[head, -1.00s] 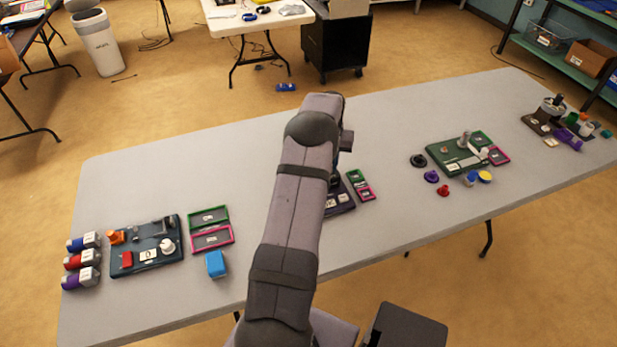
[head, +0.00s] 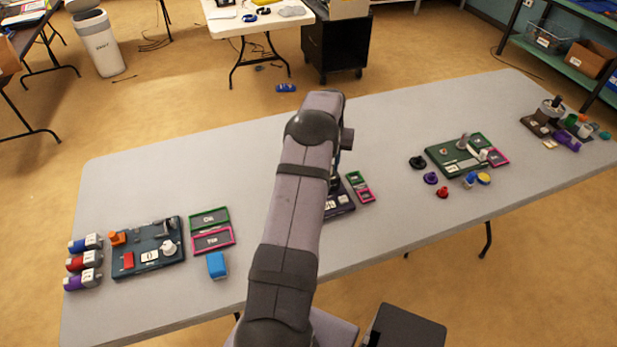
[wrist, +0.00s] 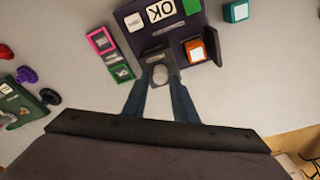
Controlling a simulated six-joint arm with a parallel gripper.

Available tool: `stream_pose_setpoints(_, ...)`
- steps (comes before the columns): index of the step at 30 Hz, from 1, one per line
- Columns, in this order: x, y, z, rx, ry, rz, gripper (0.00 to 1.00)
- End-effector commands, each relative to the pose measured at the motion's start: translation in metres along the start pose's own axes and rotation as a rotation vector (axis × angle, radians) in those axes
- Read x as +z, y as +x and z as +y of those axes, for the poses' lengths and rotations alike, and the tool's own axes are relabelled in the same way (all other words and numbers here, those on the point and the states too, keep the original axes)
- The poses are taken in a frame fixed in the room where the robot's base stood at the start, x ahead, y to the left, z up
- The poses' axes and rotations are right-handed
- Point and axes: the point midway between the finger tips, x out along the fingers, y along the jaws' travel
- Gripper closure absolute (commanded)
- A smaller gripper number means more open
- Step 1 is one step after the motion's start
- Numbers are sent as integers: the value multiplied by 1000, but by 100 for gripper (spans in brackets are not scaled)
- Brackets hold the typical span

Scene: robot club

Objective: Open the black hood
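A dark purple board (wrist: 214,14) with an "OK" label lies ahead in the wrist view. A dark grey, hood-like piece (wrist: 152,50) sits at its near edge, with a pale rounded knob (wrist: 160,73) in front. My gripper (wrist: 160,77) has its two blue-grey fingers apart, one on each side of the knob; contact cannot be told. A black upright slab (wrist: 213,45) stands beside an orange block (wrist: 195,50); which dark piece is the hood is not certain. In the head view my arm hides most of this board (head: 340,203).
A pink-framed tray (wrist: 101,40) and a green-framed tray (wrist: 122,73) lie left of the board. A teal block (wrist: 236,11) stands to its right. Other boards stand on the grey table (head: 400,110), a blue-green one (head: 150,272) left and a green one (head: 440,158) right.

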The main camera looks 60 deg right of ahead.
Motion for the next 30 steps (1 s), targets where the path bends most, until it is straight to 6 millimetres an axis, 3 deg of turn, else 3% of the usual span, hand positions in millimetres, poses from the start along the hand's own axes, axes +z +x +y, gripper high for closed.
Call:
stream_pose_setpoints(15, -6, -40, 0, 0, 0, 1, 74)
stream_pose_setpoints(30, -7, -44, 0, 0, 0, 0, 74)
